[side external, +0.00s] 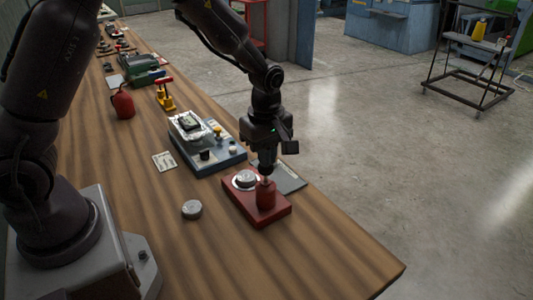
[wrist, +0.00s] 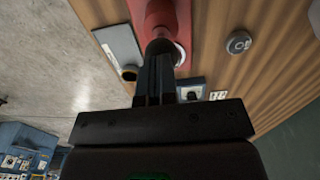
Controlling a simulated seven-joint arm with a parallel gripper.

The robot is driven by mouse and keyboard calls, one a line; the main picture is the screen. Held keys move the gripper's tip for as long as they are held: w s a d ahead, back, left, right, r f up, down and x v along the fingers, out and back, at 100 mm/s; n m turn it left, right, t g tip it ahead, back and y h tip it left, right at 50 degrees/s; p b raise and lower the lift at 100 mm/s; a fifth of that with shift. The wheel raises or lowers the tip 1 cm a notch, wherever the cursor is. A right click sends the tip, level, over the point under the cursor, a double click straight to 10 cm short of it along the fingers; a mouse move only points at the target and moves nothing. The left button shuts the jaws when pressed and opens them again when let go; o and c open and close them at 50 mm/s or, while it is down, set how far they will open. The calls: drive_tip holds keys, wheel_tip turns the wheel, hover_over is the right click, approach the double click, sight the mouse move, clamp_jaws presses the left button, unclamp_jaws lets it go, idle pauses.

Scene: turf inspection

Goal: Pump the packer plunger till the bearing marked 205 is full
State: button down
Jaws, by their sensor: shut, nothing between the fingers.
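The packer is a red base (side external: 260,210) near the table's front edge, with a red cylinder (side external: 266,196) standing on it. A round metal bearing (side external: 245,179) sits on the base beside the cylinder. My gripper (side external: 266,174) points down right above the cylinder. Its fingers are shut and empty. In the wrist view the shut fingers (wrist: 156,75) line up with the dark plunger top (wrist: 160,47); I cannot tell whether they touch it. A second grey bearing (side external: 192,209) lies loose on the table and also shows in the wrist view (wrist: 239,42). No marking is readable.
A grey plate (side external: 287,179) lies to the packer's right, and a white card (side external: 164,161) lies left of the tray. A red can (side external: 122,105) stands farther back. The table's front is clear.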

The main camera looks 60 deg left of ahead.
drive_tip(key=shift+f, duration=1.15)
wheel_tip(320, 180, up, 14)
drive_tip(key=shift+r, duration=0.2)
